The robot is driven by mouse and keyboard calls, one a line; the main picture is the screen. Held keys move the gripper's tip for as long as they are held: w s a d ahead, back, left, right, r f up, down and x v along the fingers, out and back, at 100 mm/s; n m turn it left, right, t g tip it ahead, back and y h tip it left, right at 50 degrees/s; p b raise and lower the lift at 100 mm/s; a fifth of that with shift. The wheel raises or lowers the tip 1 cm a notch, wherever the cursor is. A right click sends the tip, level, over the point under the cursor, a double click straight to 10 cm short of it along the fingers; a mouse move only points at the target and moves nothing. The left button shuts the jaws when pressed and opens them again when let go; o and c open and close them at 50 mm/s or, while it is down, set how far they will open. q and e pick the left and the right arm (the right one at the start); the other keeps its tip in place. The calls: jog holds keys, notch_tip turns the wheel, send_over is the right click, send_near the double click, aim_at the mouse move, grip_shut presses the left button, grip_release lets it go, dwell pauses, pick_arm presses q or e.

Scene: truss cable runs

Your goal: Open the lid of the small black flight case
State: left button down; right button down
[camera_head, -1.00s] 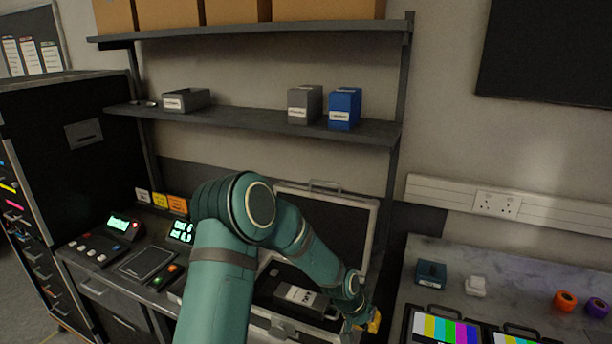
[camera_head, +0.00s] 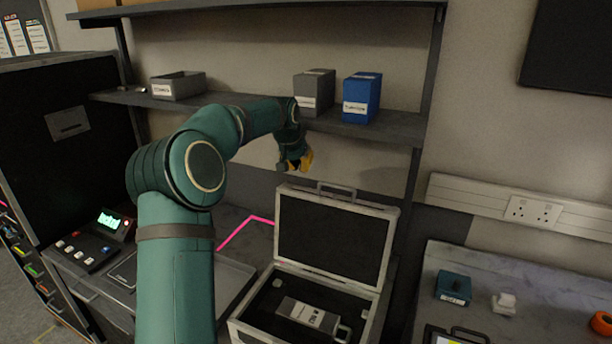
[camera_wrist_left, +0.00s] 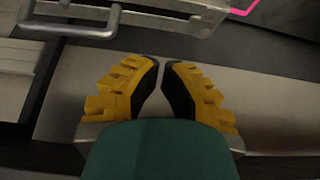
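The small black flight case (camera_head: 372,329) has silver edges and stands on the bench at lower centre in the head view. Its lid (camera_head: 332,238) stands raised at the back, tilted slightly away, with a handle on its top edge. A grey labelled device (camera_head: 307,313) lies inside on dark lining. My left gripper (camera_head: 298,164) hangs above and behind the lid, apart from it. In the left wrist view, the two yellow fingers (camera_wrist_left: 162,68) nearly meet at their tips with nothing between them. A silver edge and handle (camera_wrist_left: 75,27) show at the upper left there. My right gripper is not visible.
A shelf (camera_head: 235,115) with a grey tray (camera_head: 178,85), a grey box (camera_head: 314,93) and a blue box (camera_head: 361,98) is close to my left arm. A control panel (camera_head: 95,243) is at left. A side bench (camera_head: 485,268) with small items is at right.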

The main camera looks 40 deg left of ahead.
pick_arm(q)
jog(key=shift+w+a, duration=0.2)
jog(key=shift+w+d+f, duration=0.1)
jog(key=shift+f, duration=0.2)
jog(key=x, duration=0.8)
jog(key=shift+w+f+p, duration=0.25)
jog(key=shift+f+p, duration=0.05)
jog(key=shift+p, duration=0.05)
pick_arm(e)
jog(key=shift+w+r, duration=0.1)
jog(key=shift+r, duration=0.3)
